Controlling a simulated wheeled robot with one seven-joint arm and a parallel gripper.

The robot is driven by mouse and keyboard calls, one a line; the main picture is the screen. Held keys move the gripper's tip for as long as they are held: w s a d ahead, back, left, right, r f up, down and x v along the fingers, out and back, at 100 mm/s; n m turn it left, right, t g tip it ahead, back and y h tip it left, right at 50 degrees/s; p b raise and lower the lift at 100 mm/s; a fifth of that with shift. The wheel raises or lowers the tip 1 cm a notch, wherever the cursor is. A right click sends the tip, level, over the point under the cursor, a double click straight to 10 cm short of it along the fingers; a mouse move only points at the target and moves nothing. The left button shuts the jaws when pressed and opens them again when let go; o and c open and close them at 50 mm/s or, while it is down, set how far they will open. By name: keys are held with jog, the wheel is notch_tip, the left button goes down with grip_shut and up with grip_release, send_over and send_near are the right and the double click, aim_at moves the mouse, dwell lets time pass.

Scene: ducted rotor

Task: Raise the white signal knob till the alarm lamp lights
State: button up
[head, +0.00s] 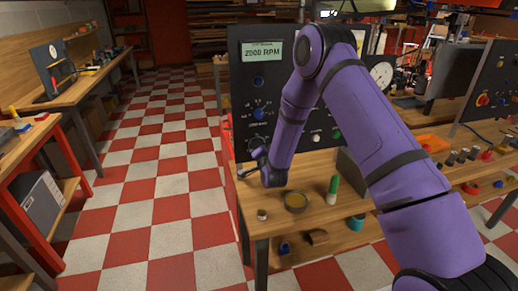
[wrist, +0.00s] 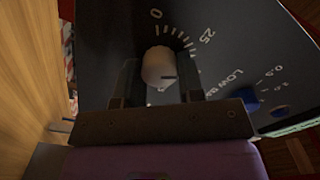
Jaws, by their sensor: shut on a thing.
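The white knob (wrist: 158,66) is in the upper middle of the wrist view, on a dark panel with a white scale that shows 0 and 25. My gripper (wrist: 160,78) has one finger on each side of the knob and is shut on it. In the head view my gripper (head: 259,158) is at the lower left of the dark control panel (head: 242,98); it largely hides the knob there. The panel's display (head: 262,52) reads 2000 RPM. I cannot tell which part is the alarm lamp, or whether it is lit.
The checkered floor to the left is clear.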

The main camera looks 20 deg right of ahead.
dwell(0.3)
jog(key=o, duration=0.9)
jog(key=shift+s, duration=0.1)
jog(key=s, duration=1)
jog(key=shift+s, duration=0.3)
